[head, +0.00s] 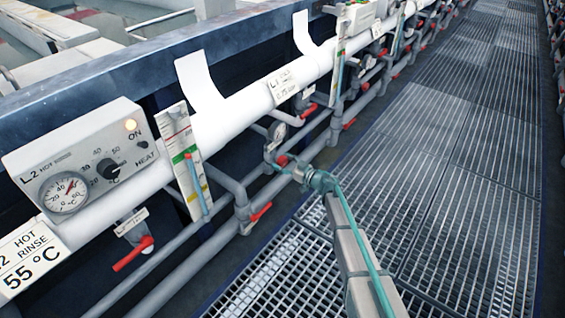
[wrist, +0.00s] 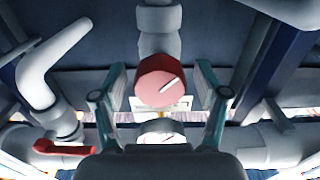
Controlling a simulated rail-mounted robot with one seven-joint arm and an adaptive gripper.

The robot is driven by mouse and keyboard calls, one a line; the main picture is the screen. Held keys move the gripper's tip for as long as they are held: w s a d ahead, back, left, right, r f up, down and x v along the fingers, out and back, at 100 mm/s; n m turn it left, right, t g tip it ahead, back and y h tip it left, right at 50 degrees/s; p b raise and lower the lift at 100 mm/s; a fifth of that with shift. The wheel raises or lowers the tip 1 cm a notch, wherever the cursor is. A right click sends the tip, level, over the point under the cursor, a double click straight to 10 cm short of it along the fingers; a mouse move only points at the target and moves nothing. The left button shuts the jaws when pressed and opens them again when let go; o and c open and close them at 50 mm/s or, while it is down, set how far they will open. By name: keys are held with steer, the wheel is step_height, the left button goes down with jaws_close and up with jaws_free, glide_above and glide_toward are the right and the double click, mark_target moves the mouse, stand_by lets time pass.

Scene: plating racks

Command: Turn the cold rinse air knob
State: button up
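A round red knob (wrist: 162,82) with a white pointer mark sits on a grey pipe fitting, facing the wrist camera. The mark slants up to the right. The knob also shows small in the head view (head: 282,160), partly behind my gripper. My gripper (head: 288,166) is at the piping below the white pipe. In the wrist view my gripper (wrist: 161,68) is open, with one teal finger on each side of the knob. Gaps seem to show between fingers and knob; contact is unclear. A sign (head: 284,85) marked L1 COLD hangs above on the white pipe.
A pressure gauge (head: 277,132) sits close to my gripper. Red valve handles (head: 261,211) stick out from the grey pipes; one (wrist: 64,149) is left in the wrist view. The L2 hot rinse heater box (head: 85,155) is at left. The grated walkway (head: 430,190) is clear.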

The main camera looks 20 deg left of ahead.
steer(key=v, duration=1.2)
steer(key=shift+r, duration=0.1)
stand_by(0.4)
